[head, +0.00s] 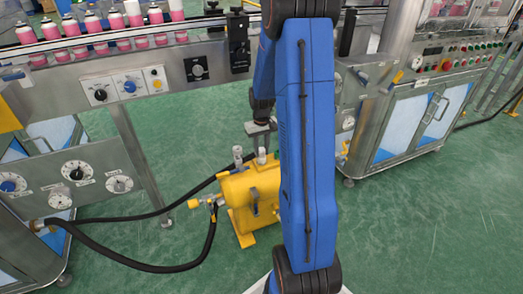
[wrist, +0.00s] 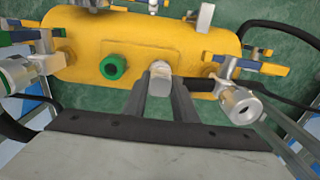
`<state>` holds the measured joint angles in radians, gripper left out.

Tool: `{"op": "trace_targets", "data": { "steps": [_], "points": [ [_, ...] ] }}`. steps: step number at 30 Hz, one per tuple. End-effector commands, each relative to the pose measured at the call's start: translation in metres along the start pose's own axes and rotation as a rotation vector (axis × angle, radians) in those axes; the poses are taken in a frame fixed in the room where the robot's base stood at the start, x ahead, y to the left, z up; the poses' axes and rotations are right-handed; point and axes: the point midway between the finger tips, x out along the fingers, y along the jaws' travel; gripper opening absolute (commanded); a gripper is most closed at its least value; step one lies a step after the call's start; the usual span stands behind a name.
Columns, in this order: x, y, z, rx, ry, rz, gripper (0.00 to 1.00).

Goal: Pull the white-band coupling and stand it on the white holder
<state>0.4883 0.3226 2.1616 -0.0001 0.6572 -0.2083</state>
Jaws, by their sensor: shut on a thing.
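My gripper (head: 262,136) is low over the yellow tank (head: 240,190) on the floor. It is shut on a pale grey-white coupling (head: 261,157) that stands at the tank's top. In the wrist view the coupling's rounded end (wrist: 160,70) shows between the two fingers (wrist: 163,88), close against the yellow tank body (wrist: 85,35). Its band is hidden or too small to make out. I cannot tell whether the coupling is still seated on the tank. I cannot make out a white holder in either view.
The tank carries a green-ringed port (wrist: 113,67), a silver fitting at right (wrist: 240,105) and another at left (wrist: 20,75). Black hoses (head: 140,263) run across the green floor. A conveyor with pink cans (head: 90,22) and a steel cabinet (head: 420,115) stand behind.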

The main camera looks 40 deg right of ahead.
Motion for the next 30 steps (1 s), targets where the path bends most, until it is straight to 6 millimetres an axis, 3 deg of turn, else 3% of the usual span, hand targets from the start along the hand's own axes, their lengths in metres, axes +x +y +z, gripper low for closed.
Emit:
{"op": "trace_targets", "data": {
  "steps": [23, 24, 26, 27, 30],
  "points": [
    [0.0014, 0.0, 0.0001, 0.0, 0.0, 0.0, 0.0],
    [0.0016, 0.0, 0.0, 0.0, 0.0, 0.0, 0.27],
    [0.0015, 0.0, 0.0, 0.0, 0.0, 0.0, 0.42],
    [0.0015, 0.0, 0.0, 0.0, 0.0, 0.0, 0.47],
    [0.0015, 0.0, 0.0, 0.0, 0.0, 0.0, 0.47]
  ]
}}
